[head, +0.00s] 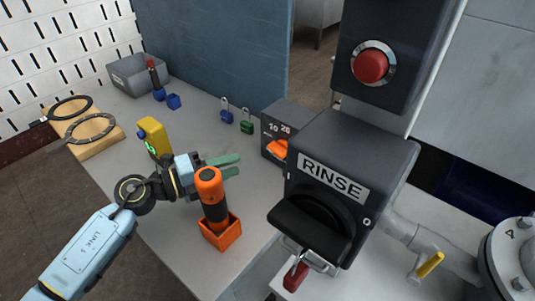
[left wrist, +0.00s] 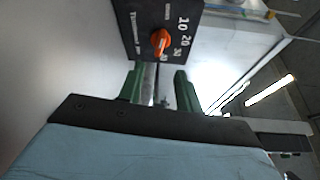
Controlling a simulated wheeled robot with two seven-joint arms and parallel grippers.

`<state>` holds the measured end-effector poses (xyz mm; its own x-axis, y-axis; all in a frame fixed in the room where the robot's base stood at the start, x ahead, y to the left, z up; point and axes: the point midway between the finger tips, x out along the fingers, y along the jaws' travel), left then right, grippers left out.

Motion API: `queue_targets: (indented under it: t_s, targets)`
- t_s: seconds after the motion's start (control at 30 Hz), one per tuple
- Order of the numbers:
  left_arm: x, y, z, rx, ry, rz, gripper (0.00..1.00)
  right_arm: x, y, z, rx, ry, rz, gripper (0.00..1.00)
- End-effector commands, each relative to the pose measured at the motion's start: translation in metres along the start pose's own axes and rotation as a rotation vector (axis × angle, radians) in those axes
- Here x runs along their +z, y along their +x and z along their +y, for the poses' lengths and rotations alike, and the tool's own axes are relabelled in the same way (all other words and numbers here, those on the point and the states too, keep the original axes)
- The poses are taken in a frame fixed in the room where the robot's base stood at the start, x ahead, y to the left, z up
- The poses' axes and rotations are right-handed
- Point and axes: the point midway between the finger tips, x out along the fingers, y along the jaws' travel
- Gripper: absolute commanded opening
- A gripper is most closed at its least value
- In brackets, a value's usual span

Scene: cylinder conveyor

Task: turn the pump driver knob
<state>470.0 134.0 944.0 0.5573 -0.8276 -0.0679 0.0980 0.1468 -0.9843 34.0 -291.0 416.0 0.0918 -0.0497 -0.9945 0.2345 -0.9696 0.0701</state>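The dark box with a number dial (head: 286,117) stands on the bench in the middle of the head view. Its orange knob (head: 278,149) is on the front face; the marks 10 and 20 show above it. In the left wrist view the same box (left wrist: 136,22) is at the top, with the orange knob (left wrist: 161,42) and a dial reading 10, 20, 30 and on. My left gripper (head: 234,166) has two green fingers apart, pointing toward the knob, with nothing between them. It is short of the knob and not touching it. The left wrist view shows the open gap between the fingers (left wrist: 160,88).
An orange holder (head: 221,235) with an orange-black tool (head: 213,196) stands just in front of my gripper. A yellow meter (head: 153,137) is behind my wrist. Padlocks (head: 246,124) lie behind. The large RINSE switch box (head: 350,145) stands close right of the knob.

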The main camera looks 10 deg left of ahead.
Motion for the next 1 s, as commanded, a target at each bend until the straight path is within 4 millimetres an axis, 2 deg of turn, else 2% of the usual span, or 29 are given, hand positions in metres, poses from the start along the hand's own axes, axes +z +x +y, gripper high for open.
queue_targets:
  t_s: [0.03, 0.2, 0.43, 0.6, 0.9, 1.0]
  targets:
    - [0.001, 0.013, -0.002, -0.005, -0.001, -0.001, 0.35, 0.003, 0.000, -0.002, -0.003, 0.000, -0.004, 0.36]
    - [0.000, 0.050, -0.001, -0.005, -0.002, -0.001, 0.35, 0.008, 0.001, -0.006, -0.007, 0.001, -0.012, 0.36]
    - [0.001, 0.087, 0.000, -0.003, -0.002, -0.003, 0.35, 0.007, 0.005, -0.006, -0.007, 0.000, -0.009, 0.36]
    - [0.001, 0.099, 0.000, -0.002, -0.002, -0.003, 0.35, 0.003, 0.006, -0.004, -0.005, 0.000, -0.005, 0.36]
    - [0.000, 0.101, 0.000, -0.002, -0.002, -0.002, 0.35, 0.000, 0.006, 0.000, 0.000, -0.002, -0.001, 0.36]
    - [0.000, 0.101, 0.000, -0.002, -0.002, -0.002, 0.23, 0.000, 0.006, 0.000, 0.001, -0.002, -0.001, 0.36]
